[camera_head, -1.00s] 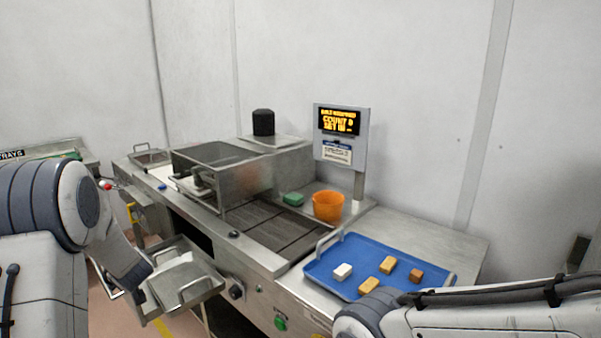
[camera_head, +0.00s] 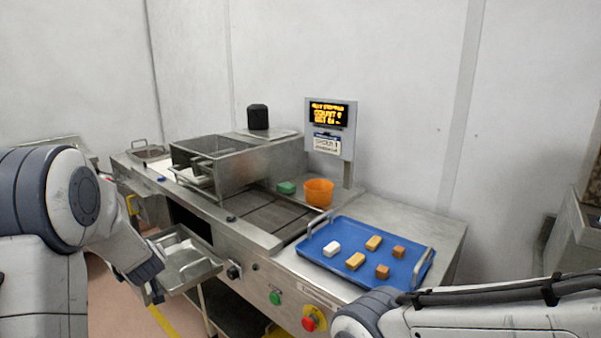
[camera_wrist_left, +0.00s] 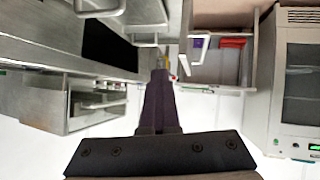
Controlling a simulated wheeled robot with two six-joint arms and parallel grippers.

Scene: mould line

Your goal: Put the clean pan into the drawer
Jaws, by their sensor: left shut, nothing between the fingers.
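A shallow metal pan-like tray with a wire handle (camera_head: 190,264) sits at the pulled-out drawer on the front of the line. I cannot tell whether it is a separate pan or the drawer itself, or whether it is clean. My left gripper (camera_head: 152,290) is at its left edge in the head view; contact cannot be told. In the left wrist view the gripper (camera_wrist_left: 158,85) is shut and empty, with metal handles beyond it. My right arm enters at the lower right; its gripper is out of view.
A blue tray (camera_head: 390,276) holds several small white, tan and brown blocks. An orange bucket (camera_head: 318,192) and a green block (camera_head: 286,187) stand behind the belt (camera_head: 262,213). A metal hopper (camera_head: 235,168), a display (camera_head: 329,115) and a red stop button (camera_head: 310,322) are nearby.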

